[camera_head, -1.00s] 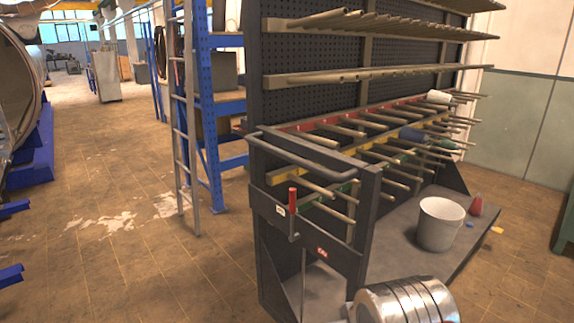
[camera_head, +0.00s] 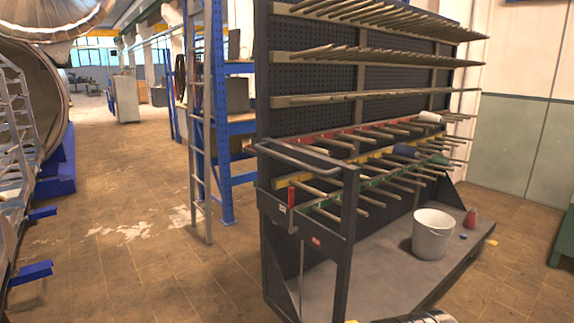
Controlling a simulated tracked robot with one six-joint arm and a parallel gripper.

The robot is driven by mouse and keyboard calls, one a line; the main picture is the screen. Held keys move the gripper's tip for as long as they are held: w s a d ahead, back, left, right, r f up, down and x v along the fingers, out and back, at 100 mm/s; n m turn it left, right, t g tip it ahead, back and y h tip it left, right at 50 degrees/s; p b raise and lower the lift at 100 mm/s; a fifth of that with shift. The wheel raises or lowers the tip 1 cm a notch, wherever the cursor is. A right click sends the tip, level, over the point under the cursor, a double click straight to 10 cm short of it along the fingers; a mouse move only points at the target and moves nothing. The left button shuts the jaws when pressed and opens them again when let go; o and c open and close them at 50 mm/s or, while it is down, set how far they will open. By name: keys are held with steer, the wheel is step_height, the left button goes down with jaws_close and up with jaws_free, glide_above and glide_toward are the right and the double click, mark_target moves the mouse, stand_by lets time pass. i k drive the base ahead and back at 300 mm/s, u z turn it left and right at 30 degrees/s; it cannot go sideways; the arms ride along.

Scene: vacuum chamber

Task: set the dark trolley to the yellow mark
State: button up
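The dark trolley (camera_head: 350,262) stands right of centre on the tiled floor. It has a dark perforated back panel, rows of pegs, a low grey deck and a push handle (camera_head: 310,160) at its near left end. A red-gripped lever (camera_head: 291,195) sits below the handle. Small yellow patches show on the floor by the deck's right corner (camera_head: 490,242) and at the bottom edge of the picture (camera_head: 352,321); I cannot tell whether they belong to the yellow mark. My gripper's fingers are not in view.
A white bucket (camera_head: 432,235) and a red bottle (camera_head: 470,218) stand on the deck. A ladder (camera_head: 199,130) leans by a blue rack (camera_head: 222,150) behind the trolley. Blue supports (camera_head: 32,272) and a large round chamber are at left. The floor between is open.

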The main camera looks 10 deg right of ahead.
mark_target(338, 84)
steer(key=k, duration=0.5)
steer(key=u, duration=0.55)
steer(key=i, duration=0.8)
steer(key=u, duration=0.4)
steer(key=i, duration=1.4)
steer(key=z, duration=0.65)
